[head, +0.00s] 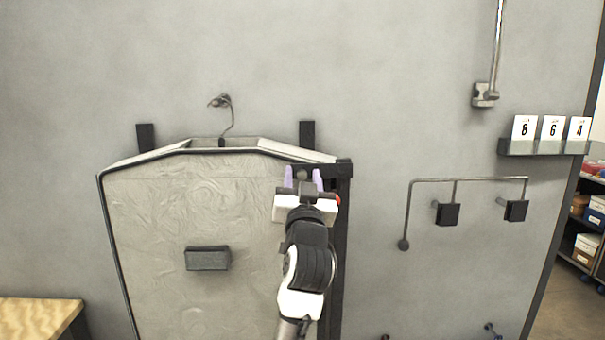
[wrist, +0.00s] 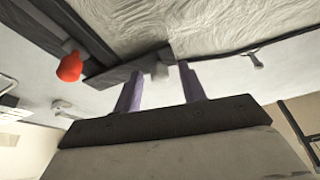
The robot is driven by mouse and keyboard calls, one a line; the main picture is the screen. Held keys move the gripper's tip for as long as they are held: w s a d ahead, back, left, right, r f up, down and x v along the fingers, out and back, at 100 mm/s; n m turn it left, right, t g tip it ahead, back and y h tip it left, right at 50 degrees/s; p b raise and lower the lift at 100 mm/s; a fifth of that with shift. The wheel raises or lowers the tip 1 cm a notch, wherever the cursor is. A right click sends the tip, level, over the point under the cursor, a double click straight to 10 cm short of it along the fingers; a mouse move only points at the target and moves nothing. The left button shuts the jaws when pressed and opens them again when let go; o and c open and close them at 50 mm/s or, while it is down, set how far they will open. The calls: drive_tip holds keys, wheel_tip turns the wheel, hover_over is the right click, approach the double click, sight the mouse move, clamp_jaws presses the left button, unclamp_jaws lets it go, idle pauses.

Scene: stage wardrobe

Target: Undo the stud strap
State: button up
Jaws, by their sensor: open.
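A pale garment bag (head: 150,210) with dark edging hangs against the wall. A short dark strap (head: 330,171) crosses its upper right corner to a dark upright bar; the strap also shows in the wrist view (wrist: 118,74). A small grey stud or tab (wrist: 160,71) sits at the strap's free end. My gripper (head: 303,176) is open, its two purple fingers pointing at that end. In the wrist view my gripper (wrist: 160,72) has the grey piece between its fingertips, with gaps visible; I cannot tell whether either finger touches it.
A red knob (wrist: 70,67) is close beside my gripper. A dark block (head: 208,258) is on the bag's front. A bent rail (head: 470,180) with two black blocks and a number-card ledge (head: 545,147) are on the wall to the right. A wooden table (head: 38,315) stands lower left.

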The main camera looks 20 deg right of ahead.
drive_tip(key=shift+w, duration=0.1)
clamp_jaws()
idle(0.4)
